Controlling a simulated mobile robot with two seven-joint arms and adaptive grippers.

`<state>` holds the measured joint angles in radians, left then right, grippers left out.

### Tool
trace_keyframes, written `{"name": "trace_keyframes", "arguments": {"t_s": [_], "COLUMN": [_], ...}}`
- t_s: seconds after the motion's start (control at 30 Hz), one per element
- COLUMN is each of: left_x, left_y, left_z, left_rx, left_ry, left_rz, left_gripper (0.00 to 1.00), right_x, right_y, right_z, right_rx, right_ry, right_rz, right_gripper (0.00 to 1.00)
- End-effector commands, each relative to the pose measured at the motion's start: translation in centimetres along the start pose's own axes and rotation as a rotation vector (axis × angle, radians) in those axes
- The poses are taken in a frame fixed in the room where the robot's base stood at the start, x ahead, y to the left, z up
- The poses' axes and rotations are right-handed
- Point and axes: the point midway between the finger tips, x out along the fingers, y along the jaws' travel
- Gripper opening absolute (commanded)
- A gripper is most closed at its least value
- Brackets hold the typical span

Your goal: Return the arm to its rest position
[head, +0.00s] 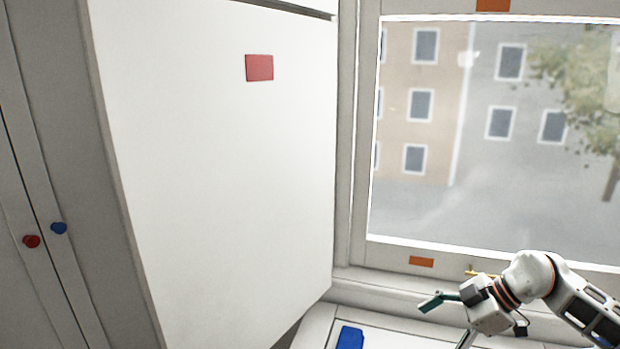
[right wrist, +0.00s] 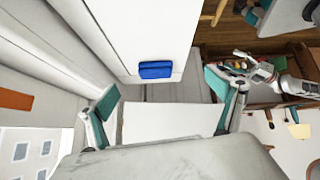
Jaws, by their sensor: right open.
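My right arm (head: 545,282) comes in from the right in the head view, in front of the window. Its gripper (head: 446,321) is at the lower right with teal-tipped fingers spread. In the right wrist view the same gripper (right wrist: 160,93) has its fingers wide apart, with nothing held between them. The blue handle (right wrist: 156,70) on a white panel lies beyond the fingers, apart from them.
A large white panel (head: 215,180) with a red patch fills the head view's middle left. A blue handle (head: 350,338) shows at the bottom. Red (head: 32,241) and blue (head: 59,228) knobs are at far left. The window (head: 490,130) is behind my right arm.

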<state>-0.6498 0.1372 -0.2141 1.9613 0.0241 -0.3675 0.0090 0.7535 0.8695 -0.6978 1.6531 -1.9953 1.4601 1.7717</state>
Motion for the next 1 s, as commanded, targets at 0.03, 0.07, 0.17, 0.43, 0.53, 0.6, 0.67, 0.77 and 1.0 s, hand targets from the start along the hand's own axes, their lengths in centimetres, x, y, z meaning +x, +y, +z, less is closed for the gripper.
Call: {"name": "trace_keyframes", "arguments": {"t_s": [0.03,0.07,0.17,0.43,0.53,0.6,0.67,0.77,1.0], "left_x": [0.0,0.0,0.0,0.0,0.0,0.0,0.0,0.0,0.1], "left_y": [0.0,0.0,-0.3,-0.3,-0.2,-0.2,-0.2,-0.2,-0.2], "left_z": [-0.1,-0.1,-0.1,-0.2,-0.2,-0.1,-0.1,-0.1,0.0], "left_rx": [-0.001,-0.001,0.005,0.005,0.004,0.004,0.004,0.003,0.003], "left_ry": [0.002,0.002,0.003,0.003,0.003,0.003,0.003,0.002,0.0], "left_rz": [0.0,0.0,-0.004,-0.003,-0.002,-0.002,-0.002,-0.002,-0.002], "left_gripper": [0.65,0.65,0.65,0.65,0.65,0.65,0.65,0.65,0.65], "right_x": [1.3,1.9,3.6,3.3,1.4,-0.1,-1.5,-3.5,-5.9], "right_y": [-0.7,-1.0,-2.1,-4.1,-3.8,-3.2,-2.6,-1.7,-1.4], "right_z": [-1.8,-2.9,-6.8,-17.5,-19.6,-20.0,-19.7,-17.9,-7.8], "right_rx": [-0.059,-0.095,-0.206,-0.392,-0.383,-0.351,-0.311,-0.217,0.073], "right_ry": [0.069,0.109,0.256,0.678,0.776,0.81,0.817,0.779,0.45], "right_rz": [0.007,0.018,0.067,0.405,0.591,0.729,0.848,1.034,1.34], "right_gripper": [0.92,0.92,0.92,0.92,0.92,0.92,0.92,0.92,0.92]}}
